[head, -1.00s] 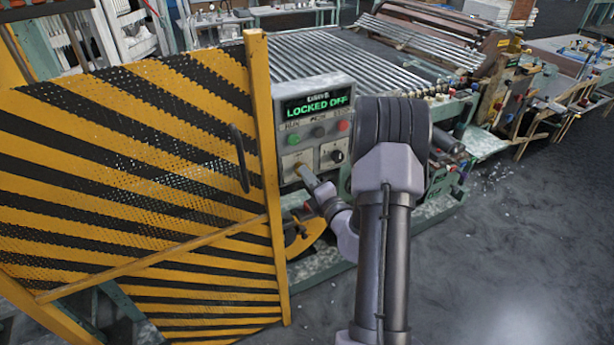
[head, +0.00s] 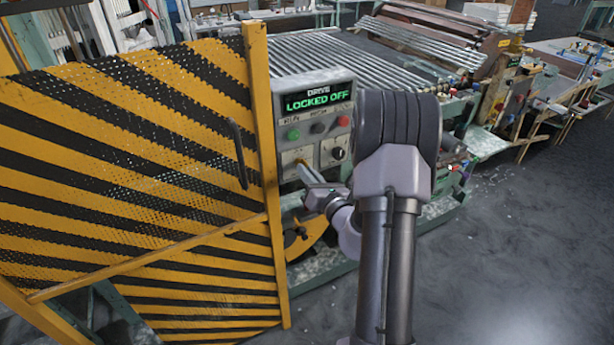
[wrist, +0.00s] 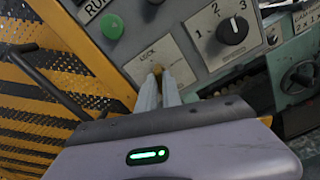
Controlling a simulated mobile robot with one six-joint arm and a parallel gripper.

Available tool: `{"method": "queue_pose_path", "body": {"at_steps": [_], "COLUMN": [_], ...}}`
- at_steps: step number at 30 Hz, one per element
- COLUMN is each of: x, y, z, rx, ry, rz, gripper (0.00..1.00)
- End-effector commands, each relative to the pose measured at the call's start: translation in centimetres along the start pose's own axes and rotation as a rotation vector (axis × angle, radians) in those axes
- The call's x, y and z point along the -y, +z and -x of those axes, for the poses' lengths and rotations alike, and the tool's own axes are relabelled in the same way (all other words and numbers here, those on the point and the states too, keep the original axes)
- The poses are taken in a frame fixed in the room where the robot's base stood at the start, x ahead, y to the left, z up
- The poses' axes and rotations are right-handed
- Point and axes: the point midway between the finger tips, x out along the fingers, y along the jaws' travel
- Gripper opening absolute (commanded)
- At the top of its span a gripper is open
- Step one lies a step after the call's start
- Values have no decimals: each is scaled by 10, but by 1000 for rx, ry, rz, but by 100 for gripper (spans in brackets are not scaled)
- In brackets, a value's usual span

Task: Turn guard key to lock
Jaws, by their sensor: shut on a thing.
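The brass guard key (wrist: 157,70) sits in the plate marked LOCK on the grey control panel (head: 288,115). My gripper (wrist: 158,78) is shut on the key, its two pale fingertips pressed together at it in the wrist view. In the head view my gripper (head: 300,168) reaches the lower left of the panel, and the key is too small to make out. The display (head: 318,102) reads DRIVE and LOCKED OFF in green. The yellow-and-black guard (head: 130,170) stands upright left of the panel.
A green button (wrist: 112,27) and a black selector knob (wrist: 232,30) marked 1, 2, 3 are close to my gripper. The guard's dark handle (head: 238,155) sticks out at left. Open floor (head: 530,250) lies to the right.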

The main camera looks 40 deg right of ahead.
Motion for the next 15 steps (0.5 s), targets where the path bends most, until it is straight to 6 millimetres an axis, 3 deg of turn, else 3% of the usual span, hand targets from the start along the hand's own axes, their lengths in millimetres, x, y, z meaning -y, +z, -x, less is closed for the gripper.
{"method": "queue_pose_path", "body": {"at_steps": [15], "x": [0], "y": [-2], "z": [0], "rx": [-1], "ry": [0], "rz": [322], "gripper": [0]}}
